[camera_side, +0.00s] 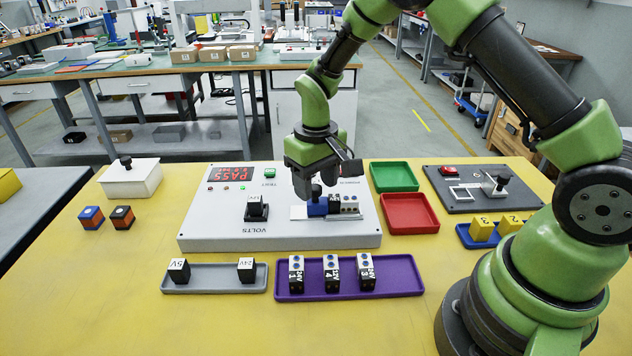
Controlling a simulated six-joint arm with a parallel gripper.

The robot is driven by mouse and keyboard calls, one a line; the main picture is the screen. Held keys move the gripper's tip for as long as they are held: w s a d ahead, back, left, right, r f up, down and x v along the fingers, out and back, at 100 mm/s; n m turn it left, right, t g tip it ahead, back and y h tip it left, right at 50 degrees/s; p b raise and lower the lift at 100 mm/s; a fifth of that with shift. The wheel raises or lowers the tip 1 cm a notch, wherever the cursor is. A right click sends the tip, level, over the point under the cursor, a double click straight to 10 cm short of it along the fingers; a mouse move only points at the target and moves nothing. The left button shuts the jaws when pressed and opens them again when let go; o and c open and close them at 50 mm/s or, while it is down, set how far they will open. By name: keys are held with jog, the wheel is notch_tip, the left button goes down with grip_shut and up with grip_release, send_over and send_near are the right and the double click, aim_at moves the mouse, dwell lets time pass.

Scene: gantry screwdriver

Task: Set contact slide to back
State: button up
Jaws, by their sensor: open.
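The contact slide (316,208) is a blue block with a dark knob on top. It sits on a pale rail on the white test panel (215,228). A black-and-white module (345,204) is right beside it on the right. My gripper (313,187) points down just above the blue block, with its open fingers at the knob. The fingers partly hide the knob, and I cannot tell whether they touch it.
A purple tray (402,277) and a grey tray (212,286) with upright modules lie in front. Green (394,176) and red (409,213) trays stand right of the panel. A dark panel (465,190) and blue tray (466,238) are farther right. The yellow table's front left is clear.

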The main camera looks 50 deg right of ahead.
aim_at(300, 212)
jog(key=shift+f, duration=0.2)
jog(key=shift+c, duration=0.2)
grip_shut()
jog(key=shift+w+a, duration=1.1)
jog(key=shift+o, duration=0.2)
grip_release()
notch_tip(300, 212, up, 10)
